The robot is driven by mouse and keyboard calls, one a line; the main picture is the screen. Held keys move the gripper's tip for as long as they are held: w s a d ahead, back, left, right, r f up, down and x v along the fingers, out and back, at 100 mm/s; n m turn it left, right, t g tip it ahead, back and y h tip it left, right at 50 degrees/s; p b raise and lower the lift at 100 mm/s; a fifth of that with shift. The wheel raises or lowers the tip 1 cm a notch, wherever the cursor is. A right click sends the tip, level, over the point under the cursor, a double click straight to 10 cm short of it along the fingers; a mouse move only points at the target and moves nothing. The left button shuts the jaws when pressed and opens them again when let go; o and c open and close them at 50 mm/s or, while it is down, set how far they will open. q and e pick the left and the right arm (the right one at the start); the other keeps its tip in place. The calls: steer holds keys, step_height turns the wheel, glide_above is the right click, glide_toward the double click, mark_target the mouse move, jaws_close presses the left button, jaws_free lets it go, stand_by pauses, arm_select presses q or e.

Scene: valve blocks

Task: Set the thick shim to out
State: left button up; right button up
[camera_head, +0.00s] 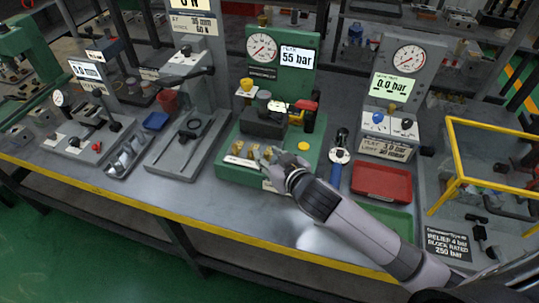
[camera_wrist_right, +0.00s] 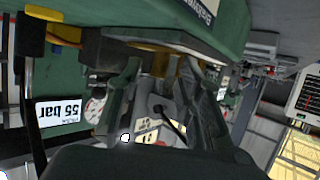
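The green test stand (camera_head: 225,172) has small brass-coloured pieces (camera_head: 237,148) along its front ledge. They look like the shims, but I cannot tell which is the thick one. My right gripper (camera_head: 270,155) reaches in from the right at the right end of this row and partly hides it. In the right wrist view, the fingers of my right gripper (camera_wrist_right: 160,75) stand apart. A brass-coloured piece (camera_wrist_right: 171,67) shows beyond and between them; I cannot tell whether they touch it. My left gripper is not in view.
A dark block (camera_head: 262,122) and a red-handled part (camera_head: 308,108) sit on the stand behind my gripper. The stand's display (camera_head: 296,57) reads 55 bar. A red tray (camera_head: 382,181) and a green tray (camera_head: 392,220) lie to the right. A yellow frame (camera_head: 452,165) stands further right.

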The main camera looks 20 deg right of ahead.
steer(key=v, duration=1.2)
stand_by(0.4)
